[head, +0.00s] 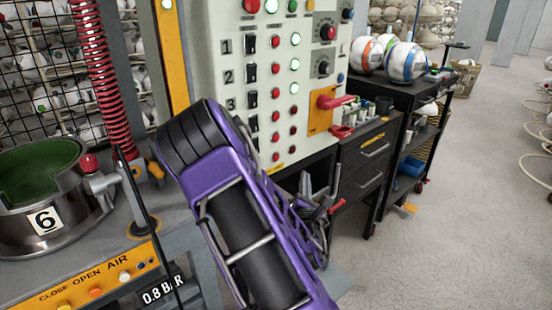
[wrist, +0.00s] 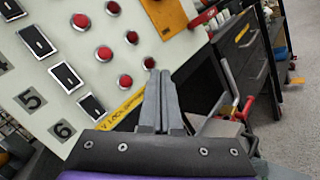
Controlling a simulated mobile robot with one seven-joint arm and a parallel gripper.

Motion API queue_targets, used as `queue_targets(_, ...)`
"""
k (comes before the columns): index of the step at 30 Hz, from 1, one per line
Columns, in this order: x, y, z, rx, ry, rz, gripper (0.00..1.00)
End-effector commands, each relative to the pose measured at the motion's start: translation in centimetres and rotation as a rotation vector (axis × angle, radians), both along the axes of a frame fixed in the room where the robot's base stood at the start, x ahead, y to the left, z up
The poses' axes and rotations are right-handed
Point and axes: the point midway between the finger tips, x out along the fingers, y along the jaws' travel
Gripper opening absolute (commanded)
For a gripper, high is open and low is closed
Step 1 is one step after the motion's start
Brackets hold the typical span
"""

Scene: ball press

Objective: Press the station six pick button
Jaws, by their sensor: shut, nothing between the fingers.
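The control panel (head: 222,20) is pale with numbered rows. In the wrist view, row 6 has a number label (wrist: 62,131), a black rocker switch (wrist: 92,107), a left red button (wrist: 125,82) and a right red button (wrist: 149,63). I cannot read which one is the pick button. My gripper (wrist: 161,74) is shut and empty, its fingertips just below and right of the right red button. I cannot tell whether they touch it. In the head view my purple arm hides the gripper and the panel's lower left.
A steel ball press (head: 45,240) marked 6 stands at the left, with a red coiled hose (head: 97,75) behind. A red-handled switch on an orange plate (head: 322,112) sits at the panel's right. A dark drawer cabinet (head: 372,165) and a cart with balls (head: 405,95) stand farther right.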

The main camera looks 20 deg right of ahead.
Motion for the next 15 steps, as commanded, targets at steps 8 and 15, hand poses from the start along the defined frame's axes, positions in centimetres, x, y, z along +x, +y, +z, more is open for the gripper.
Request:
queue_targets(8, 1.3, 0.4, 0.2, 0.0, -0.004, 0.0, 0.0)
queue_targets(15, 4.5, 1.6, 0.2, 0.001, -0.005, 0.0, 0.0)
